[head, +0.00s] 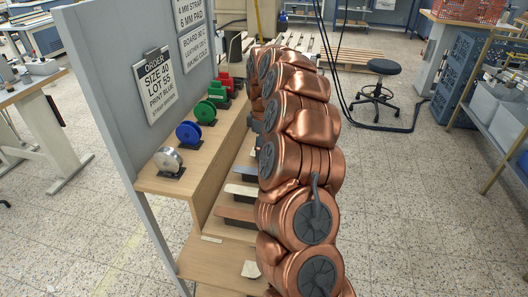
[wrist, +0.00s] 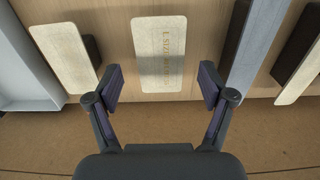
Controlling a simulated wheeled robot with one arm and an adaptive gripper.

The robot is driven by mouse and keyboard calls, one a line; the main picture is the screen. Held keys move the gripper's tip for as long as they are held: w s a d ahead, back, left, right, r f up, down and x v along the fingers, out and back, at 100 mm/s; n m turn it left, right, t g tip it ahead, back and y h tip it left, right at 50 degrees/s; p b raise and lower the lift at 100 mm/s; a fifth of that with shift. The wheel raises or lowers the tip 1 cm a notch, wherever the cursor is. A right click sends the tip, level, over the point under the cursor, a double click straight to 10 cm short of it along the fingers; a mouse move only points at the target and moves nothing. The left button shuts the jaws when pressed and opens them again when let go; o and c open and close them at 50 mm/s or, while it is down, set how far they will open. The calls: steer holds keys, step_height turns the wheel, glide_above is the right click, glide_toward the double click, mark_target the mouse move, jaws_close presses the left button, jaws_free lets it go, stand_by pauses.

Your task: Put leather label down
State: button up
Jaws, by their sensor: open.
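The leather label (wrist: 158,60) is a pale cream piece with rounded corners and faint gold stamped lettering. In the wrist view it lies flat on the wooden surface (wrist: 115,40). My gripper (wrist: 160,84) is open, with one finger on each side of the label's near end and a gap on both sides. In the head view my copper-coloured arm covers the gripper and much of the bench. A small pale piece (head: 250,269) shows at the bench's lower front there; I cannot tell whether it is the same label.
In the wrist view, another cream piece (wrist: 62,55) rests on a dark block at left, and grey and cream strips lie at right. In the head view, silver, blue, green and red foil rolls stand on the upper shelf (head: 150,182) beside a grey panel (head: 105,70) with an order sign (head: 159,84). A black stool (head: 383,68) stands behind.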

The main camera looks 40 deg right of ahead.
steer(key=shift+f, duration=0.35)
stand_by(0.6)
steer(key=c, duration=0.9)
steer(key=shift+r, duration=0.1)
steer(key=shift+r+b, duration=0.6)
steer(key=shift+r, duration=1.1)
steer(key=shift+s+r, duration=0.1)
steer(key=shift+r, duration=0.1)
steer(key=shift+s+a+r+b, duration=0.25)
steer(key=shift+s+a+b, duration=0.3)
steer(key=shift+s, duration=2.05)
steer(key=shift+s+a+r+b, duration=0.35)
steer(key=shift+s+b, duration=0.35)
steer(key=shift+s, duration=1.9)
steer(key=shift+s+a+r+b, duration=0.15)
steer(key=shift+s+a+b, duration=0.45)
steer(key=shift+s, duration=2)
